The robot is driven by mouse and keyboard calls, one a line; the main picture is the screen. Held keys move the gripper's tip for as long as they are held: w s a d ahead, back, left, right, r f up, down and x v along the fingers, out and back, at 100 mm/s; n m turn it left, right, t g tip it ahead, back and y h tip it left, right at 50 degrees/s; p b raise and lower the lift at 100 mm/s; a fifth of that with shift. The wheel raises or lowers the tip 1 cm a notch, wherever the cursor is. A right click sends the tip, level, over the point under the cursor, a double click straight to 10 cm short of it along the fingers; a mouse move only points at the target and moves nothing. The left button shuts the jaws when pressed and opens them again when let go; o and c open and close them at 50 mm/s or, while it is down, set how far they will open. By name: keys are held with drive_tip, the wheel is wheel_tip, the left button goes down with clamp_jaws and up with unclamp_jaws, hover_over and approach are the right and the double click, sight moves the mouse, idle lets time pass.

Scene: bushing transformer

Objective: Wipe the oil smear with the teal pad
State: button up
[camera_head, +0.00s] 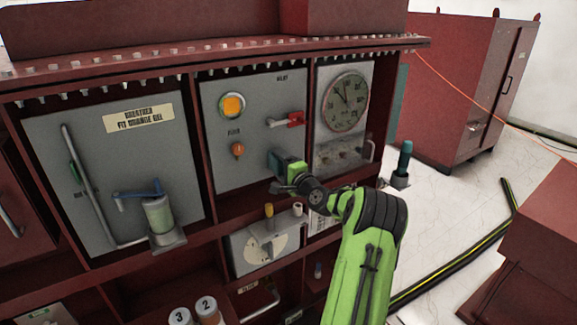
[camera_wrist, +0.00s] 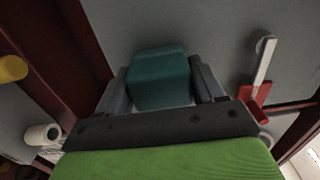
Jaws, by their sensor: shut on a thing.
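My gripper (camera_wrist: 160,95) is shut on the teal pad (camera_wrist: 158,72), which sits between the two fingers in the wrist view. In the head view the teal pad (camera_head: 275,160) shows as a dark teal patch just beyond my gripper (camera_head: 281,170), in front of the lower part of the middle grey panel (camera_head: 215,165). I cannot tell whether the pad touches the panel. I cannot make out the oil smear for certain; a grey, blotchy area (camera_head: 335,155) shows below the round dial on the right panel.
A red-tipped lever (camera_head: 293,119) sticks out above the gripper; it also shows right of the pad in the wrist view (camera_wrist: 258,85). An orange lamp (camera_head: 232,105), an orange knob (camera_head: 238,150) and a dial (camera_head: 346,101) are nearby. Yellow (camera_head: 268,210) and white (camera_head: 297,209) posts stand below.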

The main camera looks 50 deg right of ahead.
drive_tip(key=shift+w+a+b, duration=0.15)
drive_tip(key=shift+w+a, duration=0.05)
drive_tip(key=shift+a, duration=0.45)
drive_tip(key=shift+w+a+b, duration=0.1)
drive_tip(key=shift+w+a, duration=0.15)
drive_tip(key=shift+a, duration=0.4)
drive_tip(key=shift+w+a+b, duration=0.15)
drive_tip(key=shift+w+a, duration=0.05)
drive_tip(key=shift+a, duration=0.45)
drive_tip(key=shift+r, duration=0.1)
drive_tip(key=shift+s+f+b, duration=0.2)
drive_tip(key=shift+s+b, duration=0.1)
drive_tip(key=shift+b, duration=0.05)
drive_tip(key=b+v, duration=0.2)
drive_tip(key=v, duration=0.2)
drive_tip(key=shift+s, duration=0.1)
drive_tip(key=shift+s+a+r+b, duration=0.1)
drive_tip(key=shift+s+a+b, duration=0.1)
drive_tip(key=shift+s+b, duration=0.25)
drive_tip(key=shift+b+v, duration=0.85)
drive_tip(key=shift+v, duration=0.7)
